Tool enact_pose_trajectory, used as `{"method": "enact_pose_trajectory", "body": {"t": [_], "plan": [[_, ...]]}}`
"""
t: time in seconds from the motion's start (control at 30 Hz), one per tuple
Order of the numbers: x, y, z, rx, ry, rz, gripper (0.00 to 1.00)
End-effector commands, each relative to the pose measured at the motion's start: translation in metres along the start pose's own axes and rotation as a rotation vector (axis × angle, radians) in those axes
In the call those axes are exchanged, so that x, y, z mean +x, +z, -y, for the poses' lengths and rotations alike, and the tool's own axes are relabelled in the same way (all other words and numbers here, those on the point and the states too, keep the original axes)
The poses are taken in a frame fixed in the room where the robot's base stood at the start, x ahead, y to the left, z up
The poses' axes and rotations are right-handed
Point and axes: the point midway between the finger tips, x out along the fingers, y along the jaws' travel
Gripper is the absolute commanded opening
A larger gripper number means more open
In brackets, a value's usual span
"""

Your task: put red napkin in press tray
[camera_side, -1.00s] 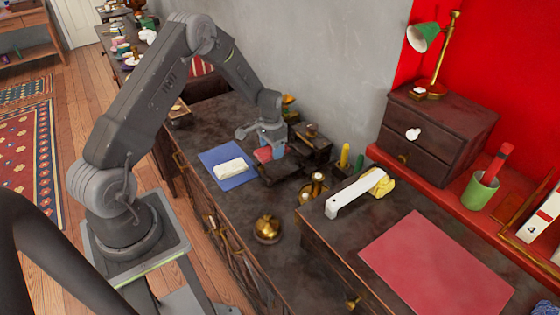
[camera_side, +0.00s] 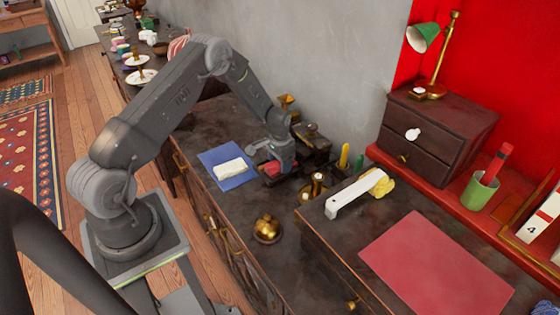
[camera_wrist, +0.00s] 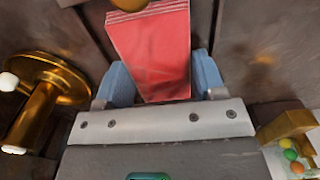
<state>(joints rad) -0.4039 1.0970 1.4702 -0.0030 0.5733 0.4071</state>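The red napkin (camera_wrist: 150,55) lies between the two blue finger pads in the wrist view, with a pad against each side. In the side view the napkin (camera_side: 272,167) shows as a small red patch under my gripper (camera_side: 268,158). My gripper (camera_wrist: 162,80) looks shut on it. The dark press (camera_side: 312,148) stands on the desk right behind the gripper. Its tray (camera_side: 270,182) is mostly hidden under the gripper and napkin, so I cannot tell whether the napkin touches it.
A blue cloth (camera_side: 238,180) with a white folded piece (camera_side: 230,169) lies left of the press. A brass bell (camera_side: 267,229) and a brass stand (camera_side: 317,186) are nearer. The wrist view shows a brass piece (camera_wrist: 45,95) at left and coloured balls (camera_wrist: 291,155) at lower right.

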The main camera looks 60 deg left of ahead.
Motion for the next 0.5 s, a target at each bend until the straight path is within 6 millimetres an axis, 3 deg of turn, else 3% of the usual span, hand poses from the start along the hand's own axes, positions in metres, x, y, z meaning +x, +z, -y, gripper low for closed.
{"method": "enact_pose_trajectory", "body": {"t": [0.1, 0.33, 0.5], "plan": [[0.0, 0.0, 0.0, 0.0, 0.0, 0.0, 0.73], [-0.001, 0.0, 0.0, 0.0, 0.0, -0.001, 0.73], [-0.016, -0.001, 0.001, 0.0, -0.002, -0.004, 0.73]]}}
